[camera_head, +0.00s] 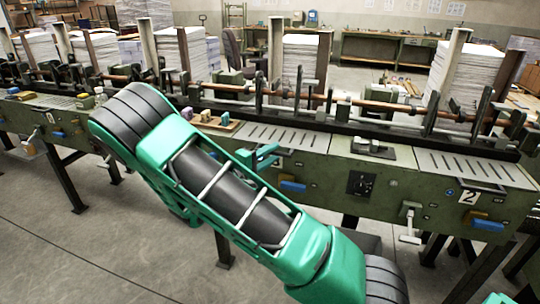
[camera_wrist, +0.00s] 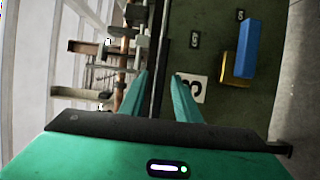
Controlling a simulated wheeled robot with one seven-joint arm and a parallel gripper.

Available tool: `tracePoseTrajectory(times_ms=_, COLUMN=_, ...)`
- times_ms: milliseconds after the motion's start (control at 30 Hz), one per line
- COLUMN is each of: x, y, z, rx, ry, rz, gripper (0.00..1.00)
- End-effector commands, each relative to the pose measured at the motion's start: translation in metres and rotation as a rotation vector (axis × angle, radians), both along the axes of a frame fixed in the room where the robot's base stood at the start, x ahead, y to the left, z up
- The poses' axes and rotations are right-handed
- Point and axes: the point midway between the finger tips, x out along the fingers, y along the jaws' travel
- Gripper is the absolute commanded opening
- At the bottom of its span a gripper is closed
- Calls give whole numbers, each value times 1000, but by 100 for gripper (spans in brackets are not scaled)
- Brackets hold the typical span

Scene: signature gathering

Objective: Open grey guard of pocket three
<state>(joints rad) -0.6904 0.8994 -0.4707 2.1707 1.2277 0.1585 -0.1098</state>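The number plate of pocket three (camera_wrist: 196,88) is on the dark green machine front in the wrist view, partly covered by one finger. My gripper (camera_wrist: 160,72) is open, its two green fingers apart, with a dark gap and a grey edge between them. In the head view my gripper (camera_head: 262,156) is at the top edge of the machine front. A grey slotted plate (camera_head: 288,136) lies on the machine top just beyond it, flat; I cannot tell surely that it is the guard. A blue handle (camera_wrist: 246,48) and a yellow one (camera_wrist: 228,70) are beside the plate.
Pocket two's plate (camera_head: 468,197) is on the right, with another grey slotted plate (camera_head: 470,168) above it. A black dial (camera_head: 361,184) is on the front. Copper-coloured bars (camera_head: 375,107) and uprights stand behind. Paper stacks (camera_head: 301,60) rise further back. Floor in front is clear.

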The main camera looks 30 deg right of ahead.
Motion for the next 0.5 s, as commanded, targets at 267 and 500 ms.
tracePoseTrajectory(times_ms=267, x=2, y=-7, z=0, rx=0, ry=0, rz=0, gripper=30)
tracePoseTrajectory(times_ms=500, x=2, y=-7, z=0, rx=0, ry=0, rz=0, gripper=3)
